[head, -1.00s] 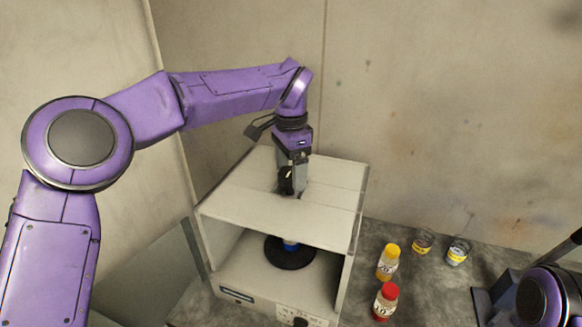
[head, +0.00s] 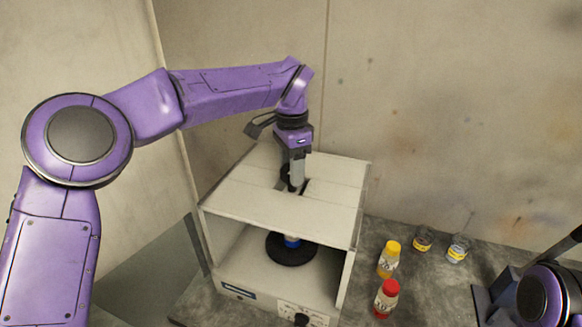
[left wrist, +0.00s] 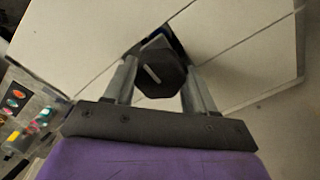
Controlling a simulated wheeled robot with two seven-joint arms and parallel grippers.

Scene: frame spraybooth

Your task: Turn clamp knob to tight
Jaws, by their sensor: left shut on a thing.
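The clamp knob (left wrist: 160,72) is black with a white mark on its face, and shows in the left wrist view between my fingers. It sits at a slot in the top of a white box-shaped booth (head: 245,200). My left gripper (head: 293,186) points down at this slot from above in the head view. It is shut on the knob, with one finger on each side (left wrist: 158,76). In the head view the knob is mostly hidden by the fingers. Part of my right arm shows at the lower right edge, but its gripper is not visible.
A yellow-capped bottle (head: 389,260), a red-capped bottle (head: 386,300) and two small jars (head: 423,239) (head: 458,249) stand right of the booth. A wall rises close behind.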

